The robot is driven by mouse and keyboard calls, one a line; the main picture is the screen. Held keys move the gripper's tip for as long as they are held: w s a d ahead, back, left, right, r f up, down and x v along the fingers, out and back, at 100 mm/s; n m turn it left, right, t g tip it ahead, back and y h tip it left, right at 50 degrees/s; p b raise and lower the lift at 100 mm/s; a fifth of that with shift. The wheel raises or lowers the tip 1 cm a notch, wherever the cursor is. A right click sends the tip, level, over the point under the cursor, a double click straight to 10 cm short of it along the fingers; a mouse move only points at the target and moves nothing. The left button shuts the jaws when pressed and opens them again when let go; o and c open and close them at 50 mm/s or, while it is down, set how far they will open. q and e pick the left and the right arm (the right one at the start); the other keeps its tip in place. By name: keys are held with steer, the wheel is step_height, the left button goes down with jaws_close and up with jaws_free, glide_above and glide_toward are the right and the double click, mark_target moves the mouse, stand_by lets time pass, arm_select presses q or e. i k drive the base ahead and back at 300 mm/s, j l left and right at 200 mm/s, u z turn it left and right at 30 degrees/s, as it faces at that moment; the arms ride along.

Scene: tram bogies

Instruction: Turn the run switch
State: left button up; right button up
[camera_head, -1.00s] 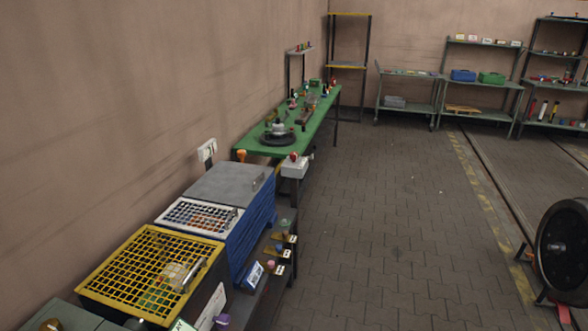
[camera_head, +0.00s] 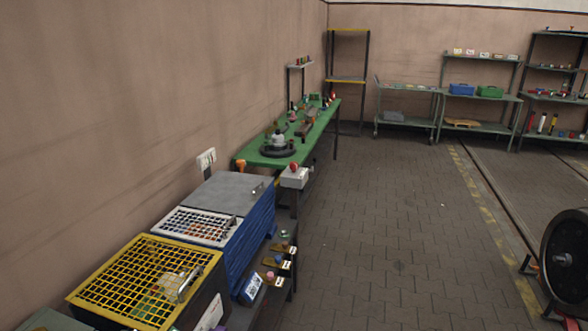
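I cannot tell for sure which control is the run switch. Several small knobs with white labels stand on the dark ledge beside the blue crates, among them a pinkish one (camera_head: 270,276). A light grey box (camera_head: 295,179) with a red button (camera_head: 293,167) on top is at the near end of the green bench (camera_head: 254,155). Neither of my grippers shows in this view.
A yellow-framed mesh box (camera_head: 120,270), a white grid crate (camera_head: 180,222) and a grey lid (camera_head: 218,192) line the left wall. A wheel (camera_head: 566,256) stands at the right. The paved floor (camera_head: 390,230) between is clear.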

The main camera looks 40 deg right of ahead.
mark_target(293, 165)
steer(key=i+l, duration=0.15)
steer(key=l, duration=0.2)
steer(key=i+l, duration=0.15)
steer(key=l, duration=0.2)
steer(key=i+l, duration=0.15)
steer(key=l, duration=0.2)
steer(key=i+l, duration=0.15)
steer(key=l, duration=0.2)
steer(key=i+l, duration=0.15)
steer(key=l, duration=0.25)
